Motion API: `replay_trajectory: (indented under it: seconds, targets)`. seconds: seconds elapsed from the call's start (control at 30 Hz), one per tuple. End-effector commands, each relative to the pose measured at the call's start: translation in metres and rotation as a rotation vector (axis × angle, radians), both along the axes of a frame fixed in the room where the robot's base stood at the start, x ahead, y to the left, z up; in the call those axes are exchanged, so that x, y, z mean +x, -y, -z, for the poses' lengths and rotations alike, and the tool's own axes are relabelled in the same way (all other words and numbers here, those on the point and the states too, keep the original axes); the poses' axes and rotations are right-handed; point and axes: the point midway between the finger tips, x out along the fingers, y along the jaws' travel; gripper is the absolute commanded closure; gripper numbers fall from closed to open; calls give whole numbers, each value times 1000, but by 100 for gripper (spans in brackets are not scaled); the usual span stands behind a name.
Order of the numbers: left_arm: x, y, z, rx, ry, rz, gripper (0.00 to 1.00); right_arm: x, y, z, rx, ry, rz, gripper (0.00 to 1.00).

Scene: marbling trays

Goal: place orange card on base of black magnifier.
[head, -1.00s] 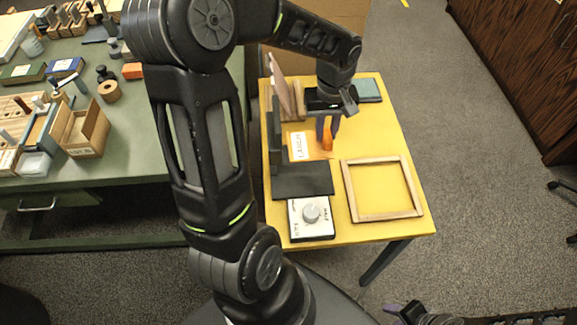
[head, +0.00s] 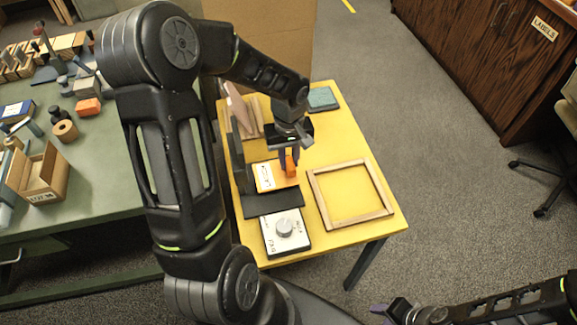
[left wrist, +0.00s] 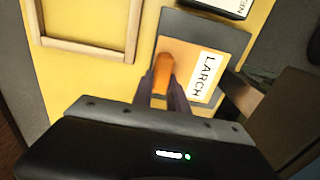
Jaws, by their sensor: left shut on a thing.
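The orange card (head: 284,173) has a white LARCH label and an upright orange tab (left wrist: 164,70). My left gripper (head: 289,163) is shut on that tab; its fingers also show in the left wrist view (left wrist: 163,88). The card lies over the dark flat base (head: 272,204) of the black magnifier, whose dark margin (left wrist: 232,40) shows beyond the card in the left wrist view. I cannot tell whether card and base touch. The magnifier's upright (head: 240,160) stands at left; I cannot make out a lens. My right gripper (head: 384,311) is at the lower edge, away from the table.
A white-topped dial box (head: 270,243) sits in front of the base. An empty wooden frame (head: 325,207) lies to the right on the yellow table (head: 345,150). A leaning pinkish panel (head: 237,105) and a teal block (head: 322,98) are behind. A green bench stands left.

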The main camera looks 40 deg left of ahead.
Motion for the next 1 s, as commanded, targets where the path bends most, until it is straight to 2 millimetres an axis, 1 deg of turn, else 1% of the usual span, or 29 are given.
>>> replay_trajectory:
  seconds: [0.17,0.33,0.43,0.7,0.83,0.87,1.0]
  targets:
    - [0,0,3,0,-1,1,100,0,0,0,0,0,0,64]
    - [-1,1,26,-3,-3,1,100,0,0,-2,0,0,0,64]
    - [0,1,36,-2,-1,1,100,0,0,-2,0,0,0,64]
    - [0,0,37,-1,1,0,100,0,0,-2,0,0,0,64]
    - [0,0,42,-1,1,1,100,0,0,3,0,0,0,64]
    - [0,0,41,-1,1,1,80,0,0,3,0,0,0,64]
    - [0,0,40,-1,1,1,69,0,0,1,0,0,0,64]
